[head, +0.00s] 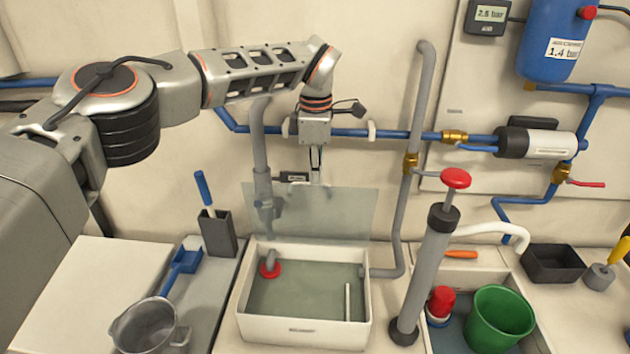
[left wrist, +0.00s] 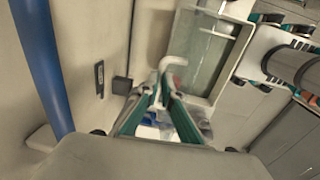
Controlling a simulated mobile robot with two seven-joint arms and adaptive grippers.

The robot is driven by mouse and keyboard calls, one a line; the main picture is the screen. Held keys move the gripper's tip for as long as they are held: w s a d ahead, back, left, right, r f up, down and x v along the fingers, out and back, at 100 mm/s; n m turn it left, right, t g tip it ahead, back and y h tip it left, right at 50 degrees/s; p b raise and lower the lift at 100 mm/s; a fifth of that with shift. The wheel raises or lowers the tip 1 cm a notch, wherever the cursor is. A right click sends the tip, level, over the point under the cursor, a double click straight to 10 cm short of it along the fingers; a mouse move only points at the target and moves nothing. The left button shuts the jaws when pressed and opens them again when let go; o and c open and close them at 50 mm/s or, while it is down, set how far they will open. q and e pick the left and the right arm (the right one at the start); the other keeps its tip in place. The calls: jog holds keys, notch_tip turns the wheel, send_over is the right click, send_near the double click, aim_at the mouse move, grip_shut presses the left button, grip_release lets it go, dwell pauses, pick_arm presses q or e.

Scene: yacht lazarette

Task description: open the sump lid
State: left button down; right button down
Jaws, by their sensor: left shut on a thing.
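The sump box (head: 303,328) is a white open-topped bin with greenish water, a grey pipe with a red foot (head: 270,267) and a white upright strip inside. Its clear grey sump lid (head: 335,212) stands raised along the back edge, tilted up against the wall side. My left gripper (head: 316,180) points down at the lid's top edge, shut on it at a small pale part. In the left wrist view the fingers (left wrist: 163,88) close near a white curved piece (left wrist: 180,64), with the sump beyond. The exact grip is partly hidden. My right gripper is not in view.
A grey hand pump with red knob (head: 456,179) stands right of the sump. A green bucket (head: 498,318) sits in a basin farther right. Blue pipe (head: 380,133) runs behind my gripper.

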pick_arm(q)
jog(key=shift+w+a+f, duration=0.1)
jog(key=shift+w+f, duration=0.15)
jog(key=shift+w+a, duration=0.15)
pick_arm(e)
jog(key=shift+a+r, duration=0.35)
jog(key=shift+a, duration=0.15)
pick_arm(q)
jog(key=shift+r, duration=0.1)
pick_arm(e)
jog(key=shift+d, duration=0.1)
pick_arm(q)
jog(key=c, duration=2.2)
grip_release()
jog(key=shift+w, duration=0.15)
jog(key=shift+o, duration=0.2)
jog(key=shift+w+d, duration=0.2)
jog(key=shift+w, duration=0.1)
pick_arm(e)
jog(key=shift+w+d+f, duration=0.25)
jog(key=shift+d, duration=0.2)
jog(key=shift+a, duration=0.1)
